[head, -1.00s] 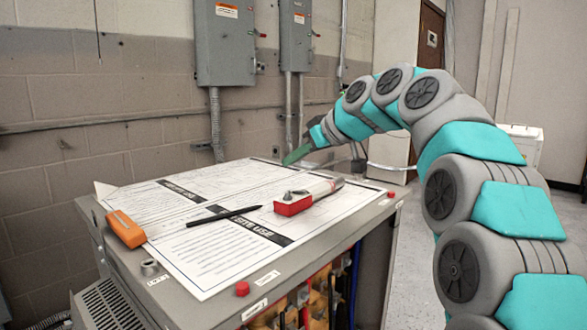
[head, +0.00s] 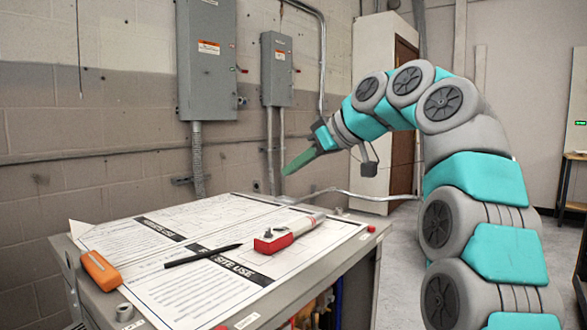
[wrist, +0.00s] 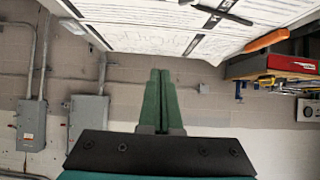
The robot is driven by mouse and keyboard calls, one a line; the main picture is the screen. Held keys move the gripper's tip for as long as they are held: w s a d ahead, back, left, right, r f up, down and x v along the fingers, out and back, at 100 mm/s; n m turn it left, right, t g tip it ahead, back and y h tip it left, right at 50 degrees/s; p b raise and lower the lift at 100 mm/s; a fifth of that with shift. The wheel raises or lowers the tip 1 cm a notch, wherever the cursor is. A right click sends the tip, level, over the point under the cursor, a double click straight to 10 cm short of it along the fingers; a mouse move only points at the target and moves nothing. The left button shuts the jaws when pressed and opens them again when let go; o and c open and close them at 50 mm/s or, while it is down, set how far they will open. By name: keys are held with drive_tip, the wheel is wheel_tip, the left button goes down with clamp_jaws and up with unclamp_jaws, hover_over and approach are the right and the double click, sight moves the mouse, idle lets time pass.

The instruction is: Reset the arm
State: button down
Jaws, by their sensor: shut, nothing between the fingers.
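My gripper (head: 299,163) has green fingers and hangs in the air above the back right part of the paper-covered cabinet top in the head view. In the wrist view the two fingers of my gripper (wrist: 160,75) lie together, with nothing between them. My teal and grey arm arches up from the right of the head view and bends down toward the cabinet. The gripper is apart from the papers and the objects on them.
On the cabinet (head: 371,243) lie printed sheets (head: 190,295), a red and white tool (head: 290,234), a black pen (head: 203,255) and an orange object (head: 101,270). Grey electrical boxes (head: 207,60) hang on the block wall. The floor beyond the cabinet's right side looks clear.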

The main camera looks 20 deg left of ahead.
drive_tip(key=s+d+f+m+g+h, duration=0.1)
drive_tip(key=s+d+f+m+h, duration=0.15)
drive_tip(key=s+d+f, duration=0.35)
drive_tip(key=s+d+f+m+g+h, duration=0.1)
drive_tip(key=s+d+f+m+h, duration=0.15)
drive_tip(key=d+f, duration=0.45)
drive_tip(key=s+d+f+m+g+h, duration=0.1)
drive_tip(key=s+d+f+m, duration=0.3)
drive_tip(key=f, duration=0.5)
drive_tip(key=s+d+f+m+g+h, duration=0.1)
drive_tip(key=s+d+f, duration=0.4)
drive_tip(key=s, duration=0.4)
drive_tip(key=s+d+f+m+g+h, duration=0.1)
drive_tip(key=s+d+f+m+h, duration=0.1)
drive_tip(key=s+d+f, duration=0.3)
drive_tip(key=s+d+f+m+g+h, duration=0.1)
drive_tip(key=s+d+f, duration=0.4)
drive_tip(key=s+f, duration=0.5)
drive_tip(key=s, duration=0.3)
drive_tip(key=shift+s+d, duration=0.2)
drive_tip(key=shift+d, duration=0.2)
